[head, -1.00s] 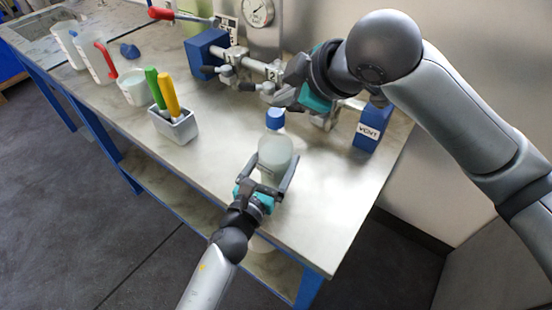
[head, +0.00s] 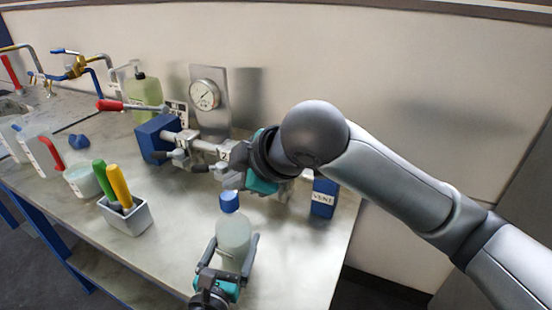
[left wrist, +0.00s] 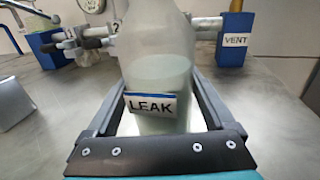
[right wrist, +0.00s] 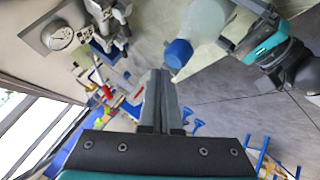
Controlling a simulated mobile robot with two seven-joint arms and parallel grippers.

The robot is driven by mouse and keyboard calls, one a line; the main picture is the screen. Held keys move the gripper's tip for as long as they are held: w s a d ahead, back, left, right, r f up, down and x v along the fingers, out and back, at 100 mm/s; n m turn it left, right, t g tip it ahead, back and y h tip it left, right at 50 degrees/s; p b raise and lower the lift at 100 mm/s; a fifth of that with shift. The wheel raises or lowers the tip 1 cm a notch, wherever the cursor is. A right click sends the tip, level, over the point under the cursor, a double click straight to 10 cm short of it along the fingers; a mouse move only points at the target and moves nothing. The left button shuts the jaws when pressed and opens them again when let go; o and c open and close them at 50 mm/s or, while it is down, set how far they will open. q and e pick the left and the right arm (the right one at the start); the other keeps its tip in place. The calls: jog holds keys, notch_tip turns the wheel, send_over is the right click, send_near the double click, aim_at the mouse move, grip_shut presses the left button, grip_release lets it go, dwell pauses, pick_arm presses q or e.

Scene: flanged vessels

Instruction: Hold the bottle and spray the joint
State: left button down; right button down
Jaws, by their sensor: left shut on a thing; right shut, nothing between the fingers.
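The bottle (head: 233,236) is translucent with pale liquid and a blue cap. It stands upright, and the left wrist view shows its LEAK label (left wrist: 152,105). My left gripper (head: 235,247) is shut around its body from the front. I cannot tell whether its base touches the bench. The grey pipe (head: 198,144) with clamped joints runs behind it, and a tag "2" (head: 223,154) shows on it. My right gripper (head: 232,180) is shut and empty, in front of the pipe and partly hiding it. In the right wrist view its fingers (right wrist: 161,100) are together, close beside the blue cap (right wrist: 178,53).
A blue VENT block (head: 323,198) stands at the pipe's right end, another blue block (head: 157,138) at its left. A gauge (head: 204,95) is behind. A grey holder (head: 126,217) with green and yellow handles and several white jugs are left. The bench's front right is clear.

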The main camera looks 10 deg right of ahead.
pick_arm(q)
grip_release()
